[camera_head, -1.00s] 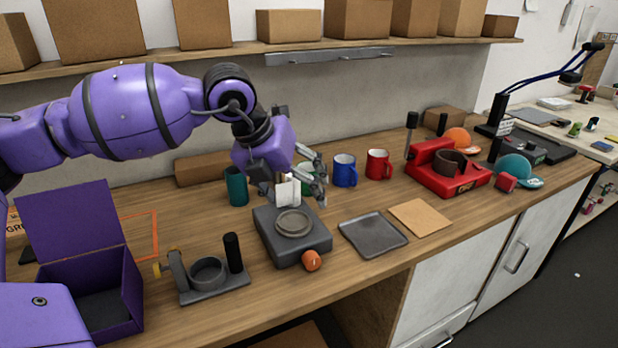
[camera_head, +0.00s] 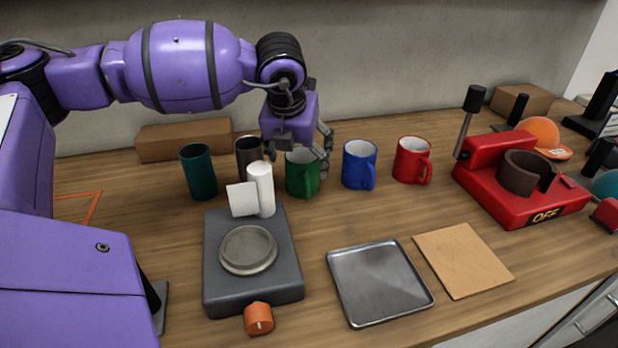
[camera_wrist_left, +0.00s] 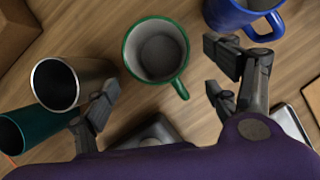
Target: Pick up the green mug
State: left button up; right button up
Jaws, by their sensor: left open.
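The green mug (camera_head: 302,178) stands upright on the wooden worktop in the head view, between a dark metal cup (camera_head: 247,152) and the blue mug (camera_head: 359,166). In the left wrist view the green mug (camera_wrist_left: 153,72) is seen from above, open and empty, its handle toward the gripper. My left gripper (camera_head: 305,150) is at the mug's upper part in the head view, partly covering its rim. Its fingers (camera_wrist_left: 168,90) are spread on either side of the handle in the wrist view, empty. I cannot tell whether they touch the mug. My right gripper is not in view.
A teal cup (camera_head: 198,172) stands left of the metal cup. A red mug (camera_head: 411,161) stands right of the blue one. A red press (camera_head: 497,195) is at right.

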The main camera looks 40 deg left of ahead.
aim_at(301, 170)
pick_arm(q)
jog(key=x, duration=0.6)
jog(key=shift+w+a+f+p, duration=0.15)
jog(key=shift+w+f+p, duration=0.1)
jog(key=shift+p, duration=0.1)
jog(key=shift+c, duration=0.5)
jog(key=c, duration=1.4)
jog(key=shift+r, duration=0.1)
